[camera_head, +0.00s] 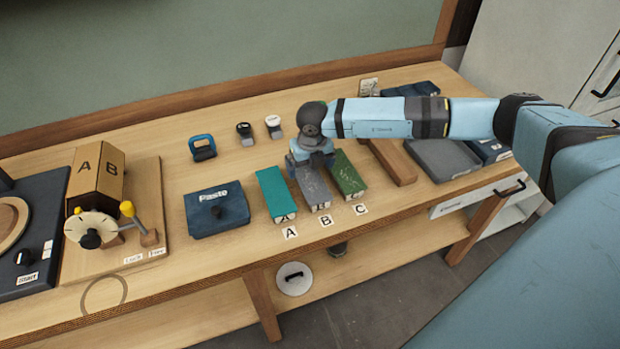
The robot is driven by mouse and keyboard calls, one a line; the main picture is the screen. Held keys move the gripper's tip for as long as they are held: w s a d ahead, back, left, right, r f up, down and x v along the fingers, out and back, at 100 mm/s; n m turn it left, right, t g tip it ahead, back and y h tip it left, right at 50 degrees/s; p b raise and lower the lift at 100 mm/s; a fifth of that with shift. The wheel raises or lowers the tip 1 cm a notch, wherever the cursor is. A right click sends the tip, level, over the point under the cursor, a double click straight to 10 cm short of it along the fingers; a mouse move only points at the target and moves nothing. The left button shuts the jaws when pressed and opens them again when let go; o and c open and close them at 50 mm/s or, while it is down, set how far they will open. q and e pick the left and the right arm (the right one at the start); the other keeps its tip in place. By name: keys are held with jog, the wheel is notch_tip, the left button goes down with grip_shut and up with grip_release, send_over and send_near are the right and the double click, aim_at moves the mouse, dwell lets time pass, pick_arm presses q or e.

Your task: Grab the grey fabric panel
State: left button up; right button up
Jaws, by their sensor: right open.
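The grey fabric panel (314,192) lies on the workbench in a row between a teal panel (271,193) and a green panel (347,175). A card marked B (326,221) lies at its front end. My right gripper (315,162) points down over the rear end of the grey panel and is open. It hides that end, and I cannot tell whether its fingers touch the panel. My left gripper is out of view.
Cards A (290,232) and C (360,209) mark the neighbouring panels. A blue Paste box (216,210) stands left, and a brown wooden block (393,163) right. A grey tray (442,160) is further right.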

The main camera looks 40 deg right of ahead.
aim_at(310, 179)
notch_tip(310, 179, down, 4)
jog(key=shift+w+d+f+p, duration=0.15)
jog(key=shift+f+p, duration=0.1)
jog(key=shift+p, duration=0.25)
jog(key=shift+c, duration=0.5)
jog(key=c, duration=0.9)
jog(key=shift+r, duration=0.1)
